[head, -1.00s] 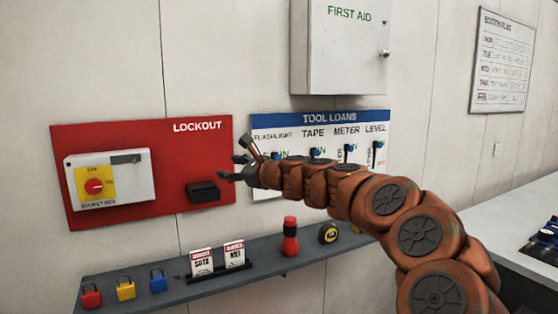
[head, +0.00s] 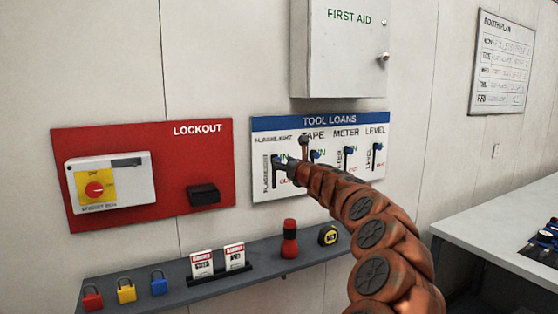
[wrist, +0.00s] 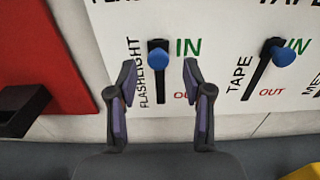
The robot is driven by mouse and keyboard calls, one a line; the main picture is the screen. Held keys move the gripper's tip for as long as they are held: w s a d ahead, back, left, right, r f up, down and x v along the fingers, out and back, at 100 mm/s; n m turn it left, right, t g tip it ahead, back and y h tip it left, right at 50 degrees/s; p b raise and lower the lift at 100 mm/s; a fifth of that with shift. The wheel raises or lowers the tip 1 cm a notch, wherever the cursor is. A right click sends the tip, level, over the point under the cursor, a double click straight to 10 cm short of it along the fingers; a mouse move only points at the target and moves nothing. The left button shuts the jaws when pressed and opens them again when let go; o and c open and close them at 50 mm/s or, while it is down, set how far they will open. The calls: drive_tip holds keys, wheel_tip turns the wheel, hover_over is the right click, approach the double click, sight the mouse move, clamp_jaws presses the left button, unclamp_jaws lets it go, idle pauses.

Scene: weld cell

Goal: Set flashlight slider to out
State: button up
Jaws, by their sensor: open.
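The flashlight slider has a blue knob (wrist: 158,55) at the top of its dark slot, beside the green IN label, in the wrist view. The red OUT label by the slot's lower end is partly hidden by my right finger. My gripper (wrist: 158,90) is open, with one finger on each side of the slot and the knob a little above, between the fingertips' lines. In the head view my gripper (head: 290,158) is in front of the flashlight column of the TOOL LOANS board (head: 262,190). It hides most of that knob there. I cannot tell whether the fingers touch the board.
The tape slider (wrist: 284,55) is to the right, also at IN. The meter (head: 349,150) and level (head: 378,147) sliders are further right. A red LOCKOUT board (head: 200,150) is at left. A shelf (head: 215,284) with padlocks, tags, a flashlight and a tape measure is below.

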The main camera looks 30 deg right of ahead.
drive_tip(key=shift+w+p, duration=0.45)
drive_tip(key=shift+w, duration=1.25)
clamp_jaws()
